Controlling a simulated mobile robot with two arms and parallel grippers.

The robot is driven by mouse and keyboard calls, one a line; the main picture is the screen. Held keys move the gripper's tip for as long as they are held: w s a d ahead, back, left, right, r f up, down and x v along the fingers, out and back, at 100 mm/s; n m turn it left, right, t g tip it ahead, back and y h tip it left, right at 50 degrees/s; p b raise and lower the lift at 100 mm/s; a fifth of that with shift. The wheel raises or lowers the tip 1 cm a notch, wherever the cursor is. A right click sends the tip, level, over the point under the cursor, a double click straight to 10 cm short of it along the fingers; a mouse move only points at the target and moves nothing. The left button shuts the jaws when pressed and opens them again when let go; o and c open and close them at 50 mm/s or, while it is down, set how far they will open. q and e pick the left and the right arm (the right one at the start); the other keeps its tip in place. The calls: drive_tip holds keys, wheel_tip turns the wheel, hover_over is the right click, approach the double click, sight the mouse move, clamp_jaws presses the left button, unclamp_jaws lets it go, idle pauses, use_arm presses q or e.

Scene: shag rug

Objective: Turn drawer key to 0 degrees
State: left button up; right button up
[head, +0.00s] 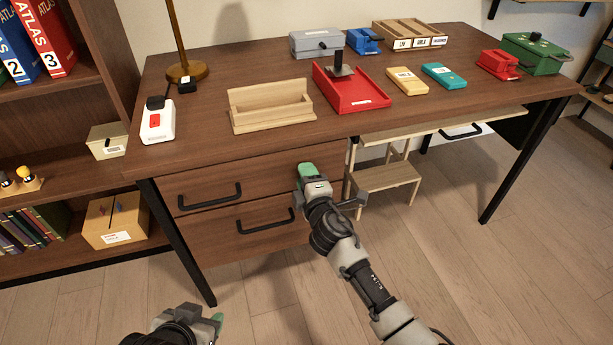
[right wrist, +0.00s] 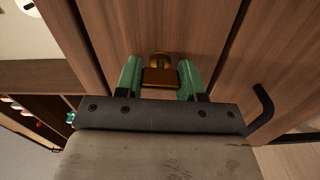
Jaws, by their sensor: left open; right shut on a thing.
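The brass drawer key (right wrist: 160,60) sticks out of the wooden drawer front, in the right wrist view. Its flat bow lies between the green fingertips of my right gripper (right wrist: 160,82), which is shut on it. In the head view my right gripper (head: 307,172) is at the right end of the upper drawer (head: 255,182) and hides the key. My left gripper (head: 212,325) is open and empty at the bottom of the head view, low in front of the desk and only partly in view.
Black handles (head: 210,198) stand out from both drawers. The desk top (head: 215,85) holds a wooden holder (head: 270,105), a red tray (head: 350,90) and several small boxes. A bookshelf (head: 100,85) stands at left and a small wooden stool (head: 385,178) under the desk. Floor in front is clear.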

use_arm(q)
drive_tip(key=shift+s+a, duration=0.15)
drive_tip(key=shift+s, duration=0.05)
use_arm(e)
drive_tip(key=shift+n, duration=0.6)
drive_tip(key=o, duration=0.9)
use_arm(q)
drive_tip(key=s+g, duration=0.1)
drive_tip(key=s, duration=0.1)
drive_tip(key=s+a+g+p, duration=0.1)
drive_tip(key=g, duration=0.1)
drive_tip(key=s+g+y+p, duration=0.1)
drive_tip(key=s, duration=0.1)
drive_tip(key=shift+s+a+f, duration=0.3)
drive_tip(key=shift+a+f, duration=0.1)
use_arm(e)
drive_tip(key=v, duration=1)
drive_tip(key=shift+s+d, duration=0.1)
drive_tip(key=shift+s, duration=0.3)
